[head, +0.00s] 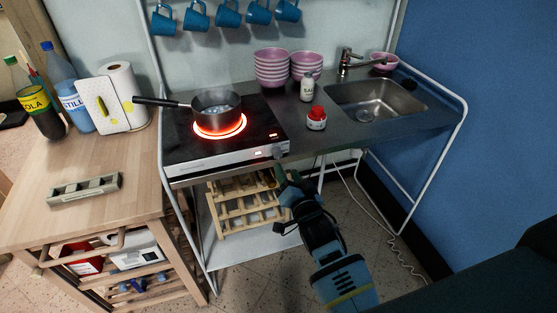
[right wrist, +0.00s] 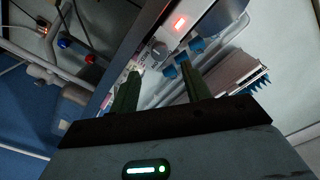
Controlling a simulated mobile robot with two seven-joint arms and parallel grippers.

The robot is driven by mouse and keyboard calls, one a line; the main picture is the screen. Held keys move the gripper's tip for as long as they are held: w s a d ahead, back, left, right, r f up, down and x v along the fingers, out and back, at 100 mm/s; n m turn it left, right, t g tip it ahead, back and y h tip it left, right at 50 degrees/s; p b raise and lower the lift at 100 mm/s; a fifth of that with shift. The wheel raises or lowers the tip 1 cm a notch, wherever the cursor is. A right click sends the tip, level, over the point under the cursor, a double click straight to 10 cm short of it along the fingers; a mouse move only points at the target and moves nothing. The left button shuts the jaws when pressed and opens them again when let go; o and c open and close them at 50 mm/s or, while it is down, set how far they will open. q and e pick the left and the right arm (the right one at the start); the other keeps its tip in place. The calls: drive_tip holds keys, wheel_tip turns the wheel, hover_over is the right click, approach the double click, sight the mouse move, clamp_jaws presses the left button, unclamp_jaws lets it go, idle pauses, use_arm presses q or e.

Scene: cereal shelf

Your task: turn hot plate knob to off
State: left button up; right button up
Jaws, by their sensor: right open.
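The hot plate (head: 226,158) sits on the left of the counter, its burner (head: 219,126) glowing red under a black pan (head: 217,105). Its round knob (head: 277,150) is on the front face at the right, beside a lit display (head: 258,153). The right wrist view shows the knob (right wrist: 158,48) and the red display (right wrist: 180,23) close up. My right gripper (head: 281,175) is open and empty, just in front of and below the knob. In the wrist view its fingertips (right wrist: 158,68) lie either side of the knob's line, seemingly short of it. My left gripper is not in view.
A wooden rack (head: 245,205) stands under the counter, below the hot plate. A salt shaker (head: 307,87) and a red-topped container (head: 316,119) stand right of the hot plate. The sink (head: 375,98) is farther right. A wooden cart (head: 85,175) stands at left.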

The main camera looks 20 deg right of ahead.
sight(279, 156)
drive_tip(key=w, duration=0.6)
drive_tip(key=shift+a, duration=0.15)
drive_tip(key=shift+w, duration=0.85)
drive_tip(key=c, duration=1)
